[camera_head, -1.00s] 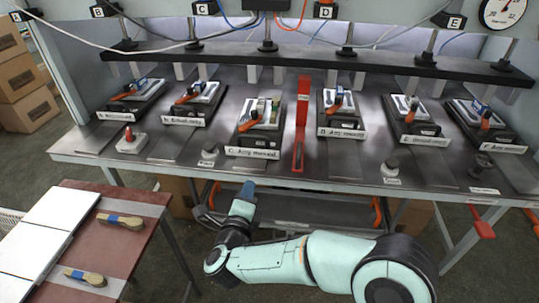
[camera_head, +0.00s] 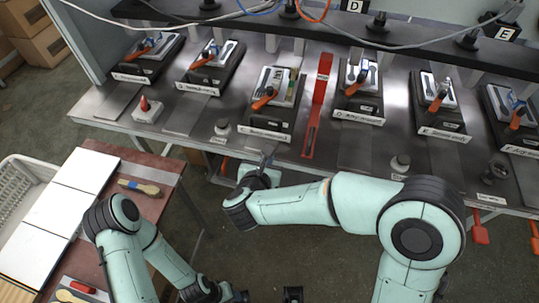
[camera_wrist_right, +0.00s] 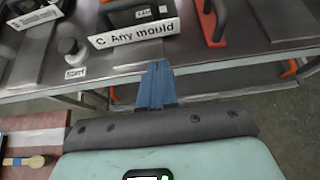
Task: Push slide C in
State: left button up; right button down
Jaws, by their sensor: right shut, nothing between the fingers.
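Slide C (camera_head: 258,125) is a dark slide carrying a pale mould with an orange-handled clamp, third from the left on the steel bench. It sits nearer the bench's front edge than its neighbours. Its label "C. Any mould" (camera_wrist_right: 133,33) shows in the right wrist view. My right gripper (camera_head: 267,157) is at the bench's front edge, just in front of slide C. Its blue fingers (camera_wrist_right: 156,72) are shut and empty, pointing at the label's lower edge with a small gap in the picture. My left arm is at lower left; its gripper is not clearly in view.
A red table (camera_head: 145,205) with brushes is at lower left.

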send_near(279, 136)
notch_tip(279, 136, down, 3)
jog(key=w, duration=0.1)
pick_arm(q)
jog(key=shift+w+r+p, duration=0.35)
jog(key=shift+r+p, duration=0.2)
jog(key=shift+r, duration=0.1)
jog(key=shift+w+r+p, duration=0.3)
jog(key=shift+r+p, duration=0.2)
jog(key=shift+r, duration=0.1)
pick_arm(e)
jog(key=shift+w+d, duration=0.25)
jog(key=shift+w, duration=0.45)
jog(key=shift+w+d, duration=0.25)
jog(key=shift+w, duration=0.5)
jog(key=shift+w+d, duration=0.25)
jog(key=shift+w, duration=0.45)
